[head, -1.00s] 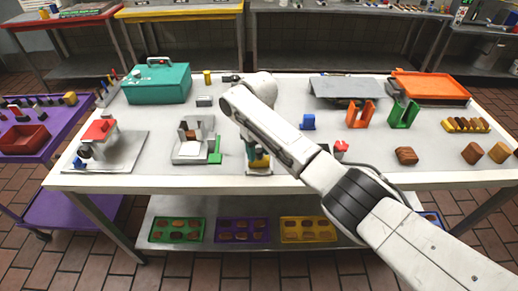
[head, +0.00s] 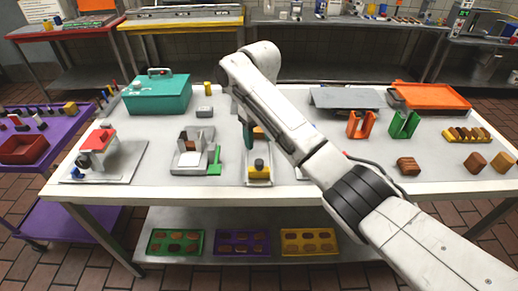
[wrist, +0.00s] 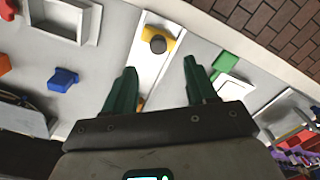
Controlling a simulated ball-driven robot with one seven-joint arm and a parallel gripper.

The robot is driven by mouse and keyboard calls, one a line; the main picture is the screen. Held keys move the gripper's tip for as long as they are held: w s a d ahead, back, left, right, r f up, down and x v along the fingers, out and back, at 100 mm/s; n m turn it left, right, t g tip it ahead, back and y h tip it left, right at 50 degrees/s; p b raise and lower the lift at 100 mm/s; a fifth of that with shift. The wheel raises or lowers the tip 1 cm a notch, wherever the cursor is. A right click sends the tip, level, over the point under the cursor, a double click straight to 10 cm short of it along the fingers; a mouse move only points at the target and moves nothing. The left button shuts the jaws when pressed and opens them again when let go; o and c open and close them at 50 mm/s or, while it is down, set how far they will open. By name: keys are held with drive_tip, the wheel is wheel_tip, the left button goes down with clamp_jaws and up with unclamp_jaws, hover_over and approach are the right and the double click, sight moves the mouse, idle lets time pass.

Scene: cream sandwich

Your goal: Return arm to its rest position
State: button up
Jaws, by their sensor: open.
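My gripper (wrist: 160,65) is open, its two green fingers apart with nothing between the tips. In the head view my gripper (head: 249,132) hangs above the white worktable (head: 225,190), over the far part of a pale narrow plate (head: 258,183). A yellow block with a dark round knob (head: 258,167) sits at the plate's near end. The same yellow block (wrist: 152,36) shows beyond my fingertips in the wrist view, apart from them. A small orange-brown part beside the fingers is mostly hidden. My arm reaches in from the lower right.
A teal toolbox (head: 158,93) stands at the back left. A device with a green piece (head: 214,160) is left of the plate. Orange (head: 361,125) and green (head: 404,124) holders, a brown block (head: 408,166) and an orange tray (head: 432,95) are at right. A blue piece (wrist: 62,78) shows in the wrist view.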

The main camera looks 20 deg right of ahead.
drive_tip(key=shift+r, duration=0.6)
drive_tip(key=s+a+f+m+y, duration=0.1)
drive_tip(key=s+a+f+y, duration=0.15)
drive_tip(key=s+f, duration=1.75)
drive_tip(key=s+d+m+h, duration=0.1)
drive_tip(key=s+d, duration=0.3)
drive_tip(key=s, duration=0.4)
drive_tip(key=s+d+f+m, duration=0.1)
drive_tip(key=s+d, duration=0.3)
drive_tip(key=s, duration=0.4)
drive_tip(key=s+d+t+h, duration=0.1)
drive_tip(key=s+d, duration=0.2)
drive_tip(key=s, duration=0.6)
drive_tip(key=shift+d+f+m+h, duration=0.35)
drive_tip(key=shift+d+m, duration=0.05)
